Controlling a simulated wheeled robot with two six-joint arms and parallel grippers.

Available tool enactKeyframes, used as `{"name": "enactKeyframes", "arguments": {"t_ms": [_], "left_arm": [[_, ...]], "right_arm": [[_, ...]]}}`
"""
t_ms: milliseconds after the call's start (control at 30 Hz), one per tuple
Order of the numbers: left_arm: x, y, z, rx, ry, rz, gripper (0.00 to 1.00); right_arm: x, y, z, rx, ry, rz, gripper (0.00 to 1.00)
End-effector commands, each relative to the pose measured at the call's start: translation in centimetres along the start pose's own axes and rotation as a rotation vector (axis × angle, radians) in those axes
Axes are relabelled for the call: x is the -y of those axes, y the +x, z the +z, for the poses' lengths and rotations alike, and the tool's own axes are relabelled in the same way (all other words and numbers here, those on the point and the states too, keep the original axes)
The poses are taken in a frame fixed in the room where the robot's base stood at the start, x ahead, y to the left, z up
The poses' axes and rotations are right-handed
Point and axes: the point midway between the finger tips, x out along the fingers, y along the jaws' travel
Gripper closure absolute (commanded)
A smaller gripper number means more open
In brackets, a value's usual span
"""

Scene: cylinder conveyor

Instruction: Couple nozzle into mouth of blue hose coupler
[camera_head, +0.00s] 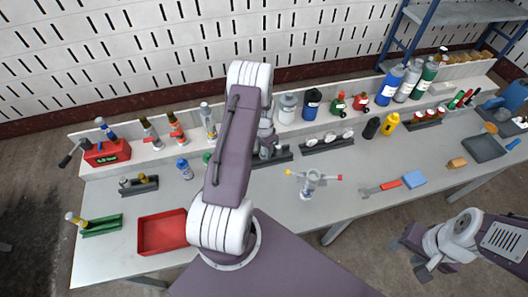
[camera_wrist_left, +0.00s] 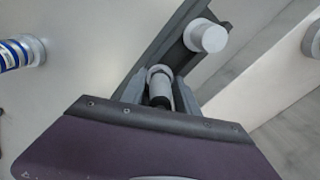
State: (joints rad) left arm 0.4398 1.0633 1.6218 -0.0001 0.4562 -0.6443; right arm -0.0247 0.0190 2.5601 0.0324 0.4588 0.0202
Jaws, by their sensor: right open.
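My left gripper (camera_wrist_left: 160,92) has its fingers on either side of a pale cylindrical part (camera_wrist_left: 159,74) with a dark lower section, perhaps the nozzle. I cannot tell whether the fingers press on it. This part is close to a dark rack (camera_wrist_left: 178,42) holding another pale cylinder (camera_wrist_left: 208,36). A small blue-topped fitting (camera_head: 185,169) stands on the table. My right gripper (camera_head: 425,266) is open and empty at lower right.
A dark rack (camera_head: 326,142) with white round parts, a pale stand with coloured arms (camera_head: 310,184) and a red tray (camera_head: 162,246) are on the table. Bottles, including a blue one (camera_head: 312,103), line the raised back shelf.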

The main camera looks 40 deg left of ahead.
Motion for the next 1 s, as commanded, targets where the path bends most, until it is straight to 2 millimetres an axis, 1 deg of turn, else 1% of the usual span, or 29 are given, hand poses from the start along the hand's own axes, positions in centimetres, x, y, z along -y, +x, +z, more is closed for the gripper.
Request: {"name": "enactKeyframes", "arguments": {"t_ms": [33,67,367,467,567,600,633,1000], "left_arm": [[0.0,0.0,0.0,0.0,0.0,0.0,0.93],[0.0,0.0,0.0,0.0,0.0,0.0,1.0],[0.0,-0.3,0.0,-0.001,0.0,-0.001,1.0],[0.1,-1.3,-0.1,-0.003,0.0,-0.002,1.0],[0.1,-3.0,-0.1,-0.004,0.0,-0.003,1.0],[0.1,-4.0,-0.1,-0.005,0.0,-0.003,1.0],[-0.2,-4.4,-0.4,-0.004,0.003,-0.003,1.0],[-6.3,-9.1,-6.0,-0.003,0.005,-0.001,1.0]], "right_arm": [[0.0,0.0,0.0,0.0,0.0,0.0,0.54],[0.0,0.0,0.0,0.0,0.0,0.0,0.54],[0.0,0.1,0.0,0.0,0.0,0.0,0.54],[0.0,0.2,0.0,0.0,0.0,0.0,0.54],[0.0,0.5,0.1,0.0,0.0,0.0,0.54],[0.0,0.7,0.1,0.0,0.0,0.0,0.54],[0.0,0.8,0.1,0.0,0.0,0.0,0.54],[0.0,1.8,0.2,0.0,0.0,0.0,0.54]]}}
